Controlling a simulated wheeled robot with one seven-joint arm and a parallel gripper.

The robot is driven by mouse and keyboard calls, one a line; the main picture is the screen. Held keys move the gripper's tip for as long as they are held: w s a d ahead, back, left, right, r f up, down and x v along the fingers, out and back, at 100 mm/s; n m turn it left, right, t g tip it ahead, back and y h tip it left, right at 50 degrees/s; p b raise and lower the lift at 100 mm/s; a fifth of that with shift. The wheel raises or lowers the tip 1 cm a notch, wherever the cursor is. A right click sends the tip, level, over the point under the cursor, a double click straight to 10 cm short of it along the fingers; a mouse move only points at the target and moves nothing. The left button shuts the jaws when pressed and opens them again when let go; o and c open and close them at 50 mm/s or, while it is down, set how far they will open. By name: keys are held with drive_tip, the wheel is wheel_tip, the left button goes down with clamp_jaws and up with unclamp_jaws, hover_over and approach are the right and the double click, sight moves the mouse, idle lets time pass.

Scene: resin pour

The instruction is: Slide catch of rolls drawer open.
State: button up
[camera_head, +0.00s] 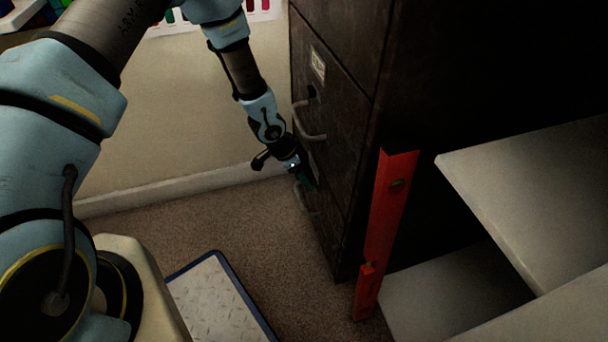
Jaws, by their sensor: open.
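A dark brown cabinet (345,75) with stacked drawers stands at the centre right, its drawer front facing left. A pale label holder (318,64) shows on an upper drawer. Metal handles stick out from the fronts, one (311,133) at mid height and one (303,199) lower. My gripper (306,180) is open, close to the drawer front between these two handles. Its fingers are small and dark, and I cannot tell whether they touch the cabinet. Which drawer is the rolls drawer, and its catch, I cannot make out.
A red spirit level (385,225) leans upright against the cabinet's near corner. Pale boards or shelves (540,190) fill the right. A blue-edged panel (215,295) lies on the brown carpet (240,215). Carpet in front of the drawers is clear.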

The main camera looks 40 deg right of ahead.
drive_tip(key=p+v, duration=0.3)
drive_tip(key=v, duration=0.7)
drive_tip(key=shift+a+r+p, duration=0.15)
drive_tip(key=shift+r+p, duration=0.2)
drive_tip(key=shift+r, duration=0.05)
